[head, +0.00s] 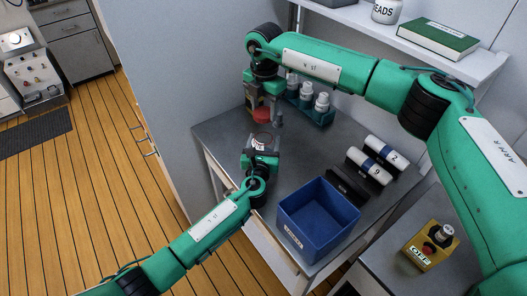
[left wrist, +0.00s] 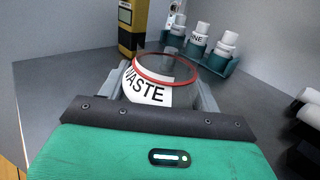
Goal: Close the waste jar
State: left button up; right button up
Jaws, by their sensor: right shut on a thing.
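The waste jar (head: 263,141) stands on the grey counter, with a white label reading WASTE and a red rim; its top looks open in the left wrist view (left wrist: 155,88). My left gripper (head: 262,152) is at the jar, with a finger on each side of it; whether they press on it I cannot tell. My right gripper (head: 262,106) points down beyond the jar in the head view and is shut on a red lid (head: 262,115). The lid and right gripper do not show in the left wrist view.
A teal rack (head: 318,115) of white bottles stands behind, right of my right gripper. A blue bin (head: 318,222) sits at the counter's front right, near white cylinders with blue bands (head: 385,151). A yellow-and-black object (left wrist: 132,28) stands behind the jar. Counter left of the jar is clear.

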pick_arm(q)
jog(key=c, duration=0.3)
jog(key=shift+c, duration=0.2)
pick_arm(e)
jog(key=shift+f, duration=2.5)
jog(key=shift+f, duration=0.9)
jog(key=shift+f, duration=0.5)
